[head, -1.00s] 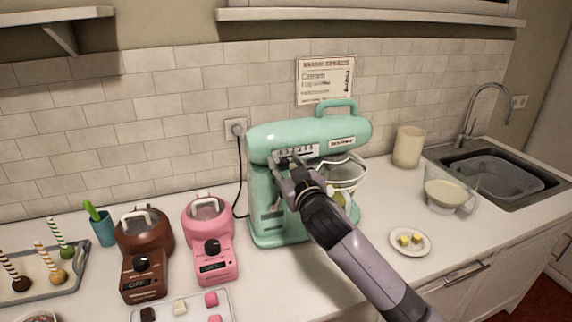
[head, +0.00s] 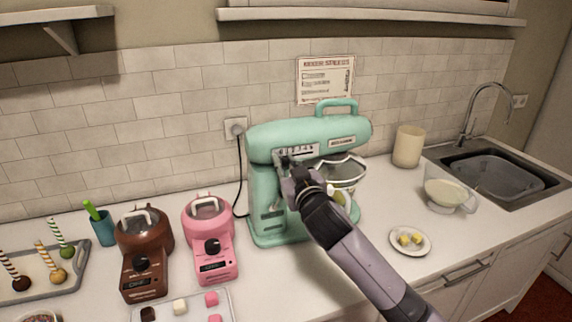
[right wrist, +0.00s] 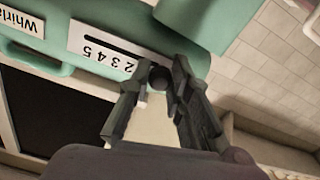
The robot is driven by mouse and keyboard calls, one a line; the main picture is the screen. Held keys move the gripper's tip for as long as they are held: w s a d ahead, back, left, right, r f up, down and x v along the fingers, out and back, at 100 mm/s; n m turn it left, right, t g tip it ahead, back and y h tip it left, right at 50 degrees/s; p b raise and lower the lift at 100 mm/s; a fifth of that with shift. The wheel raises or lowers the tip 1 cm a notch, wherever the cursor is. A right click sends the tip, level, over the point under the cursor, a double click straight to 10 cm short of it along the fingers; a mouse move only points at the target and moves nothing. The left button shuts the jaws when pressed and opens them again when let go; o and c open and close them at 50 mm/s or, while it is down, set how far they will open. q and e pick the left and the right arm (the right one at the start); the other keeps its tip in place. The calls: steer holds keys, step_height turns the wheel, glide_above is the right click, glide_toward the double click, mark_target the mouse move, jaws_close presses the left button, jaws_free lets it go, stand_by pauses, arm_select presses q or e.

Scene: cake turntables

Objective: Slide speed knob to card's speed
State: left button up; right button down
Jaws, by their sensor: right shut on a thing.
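The mint-green mixer (head: 340,134) stands on the counter against the wall. Its white speed scale (head: 297,151) also shows upside down in the right wrist view (right wrist: 100,48), with 2, 3, 4 and 5 readable beside a dark slot. My right gripper (head: 285,163) is at the scale's lower left. In the right wrist view its fingers (right wrist: 162,88) are shut around the dark round knob (right wrist: 160,76), at the low-number end beside the 2. The fingers hide the exact mark there. The speed card (head: 325,80) hangs on the wall above; its small lines are unreadable. My left gripper is not in view.
A brown melter (head: 143,274) and a pink melter (head: 217,265) stand left of the mixer. A small plate with yellow cubes (head: 410,252) lies to the right, near a jug (head: 446,194) and the sink (head: 495,175). A cord runs to the wall socket.

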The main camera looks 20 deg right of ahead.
steer(key=shift+d, duration=0.65)
steer(key=c, duration=1.5)
jaws_free()
steer(key=shift+o, duration=0.2)
steer(key=s, duration=1.2)
steer(key=shift+d, duration=0.2)
